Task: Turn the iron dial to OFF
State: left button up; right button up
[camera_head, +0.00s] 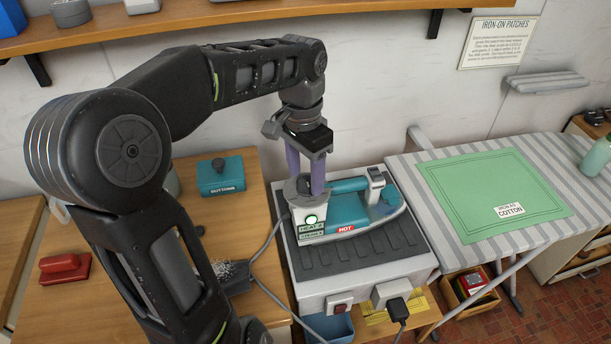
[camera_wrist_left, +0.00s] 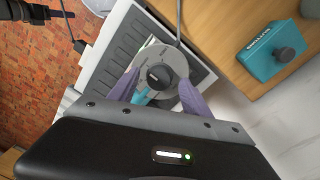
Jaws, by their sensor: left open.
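The teal iron (camera_head: 347,208) rests on a ribbed grey stand (camera_head: 365,250) with a red HOT label. Its round grey dial (camera_head: 289,191) sits at the left end, above a panel with a lit green light and the words HEAT 2. In the left wrist view the dial (camera_wrist_left: 150,58) is a grey disc with a dark central knob (camera_wrist_left: 158,76). My left gripper (camera_head: 306,186) points down over the dial. Its purple fingers are open, one on each side of the knob; contact cannot be told. They partly hide the dial. My right gripper is not in view.
A striped ironing board (camera_head: 400,172) with a green cloth (camera_head: 492,190) stands at the right. A teal BUTTONS box (camera_head: 220,177) and a red-handled brush-like object (camera_head: 64,268) lie on the left wooden table. A cable runs beside the stand. A shelf (camera_head: 180,22) spans the wall above.

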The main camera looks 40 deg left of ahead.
pick_arm(q)
jog(key=shift+f, duration=0.45)
jog(key=shift+c, duration=0.4)
grip_shut()
